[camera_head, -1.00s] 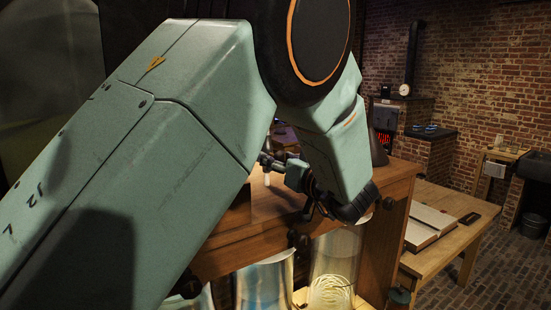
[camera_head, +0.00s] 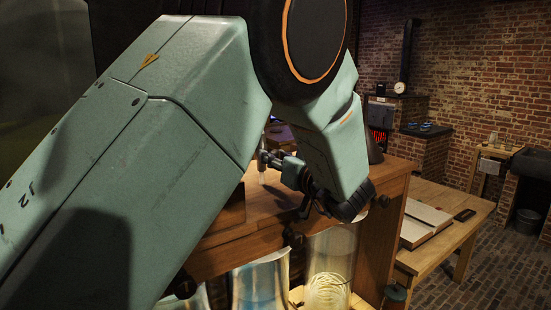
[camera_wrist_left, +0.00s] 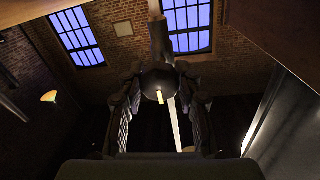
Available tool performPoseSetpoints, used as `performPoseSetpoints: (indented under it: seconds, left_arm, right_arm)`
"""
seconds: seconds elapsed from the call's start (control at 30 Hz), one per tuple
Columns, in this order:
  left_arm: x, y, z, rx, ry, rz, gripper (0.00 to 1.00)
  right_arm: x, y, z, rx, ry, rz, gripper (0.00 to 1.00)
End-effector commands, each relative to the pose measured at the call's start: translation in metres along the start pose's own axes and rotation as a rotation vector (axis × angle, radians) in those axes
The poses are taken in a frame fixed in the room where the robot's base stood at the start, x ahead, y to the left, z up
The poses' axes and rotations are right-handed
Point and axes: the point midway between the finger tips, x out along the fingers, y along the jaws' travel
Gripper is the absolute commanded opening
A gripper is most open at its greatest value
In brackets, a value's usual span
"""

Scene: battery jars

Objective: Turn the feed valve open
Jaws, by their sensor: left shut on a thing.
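My left gripper (camera_head: 272,162) reaches over the wooden bench top (camera_head: 268,205), with its fingers toward the left of the head view. In the left wrist view its two dark fingers (camera_wrist_left: 160,105) stand on either side of a dark rounded body (camera_wrist_left: 160,82), which looks like the valve, and are shut on it. A pipe (camera_wrist_left: 161,40) runs up from this body. A small yellowish piece (camera_wrist_left: 159,97) and a long pale rod (camera_wrist_left: 175,125) show at its lower side. How far the valve is turned cannot be told. My right gripper is not in view.
Glass jars (camera_head: 331,270) stand below the bench top, one with coiled pale tubing. A lower table (camera_head: 450,240) with an open book (camera_head: 424,224) is to the right. A stove (camera_head: 386,115) stands by the brick wall. My left arm hides much of the bench.

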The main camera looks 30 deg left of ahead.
Motion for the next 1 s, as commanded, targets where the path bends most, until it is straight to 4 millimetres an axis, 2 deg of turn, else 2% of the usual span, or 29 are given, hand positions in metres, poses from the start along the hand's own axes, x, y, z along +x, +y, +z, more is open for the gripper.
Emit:
performPoseSetpoints:
  seconds: [0.07, 0.47, 1.0]
  left_arm:
    - [0.001, -0.001, 0.001, 0.0, -0.001, -0.003, 0.03]
    - [0.001, -0.001, 0.002, -0.087, 0.006, -0.005, 0.02]
    - [0.001, -0.001, 0.004, -0.561, 0.043, -0.011, 0.02]
  right_arm:
    - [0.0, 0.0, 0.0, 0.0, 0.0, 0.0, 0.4]
    - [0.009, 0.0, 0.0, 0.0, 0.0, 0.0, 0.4]
    - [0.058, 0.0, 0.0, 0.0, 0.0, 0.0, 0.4]
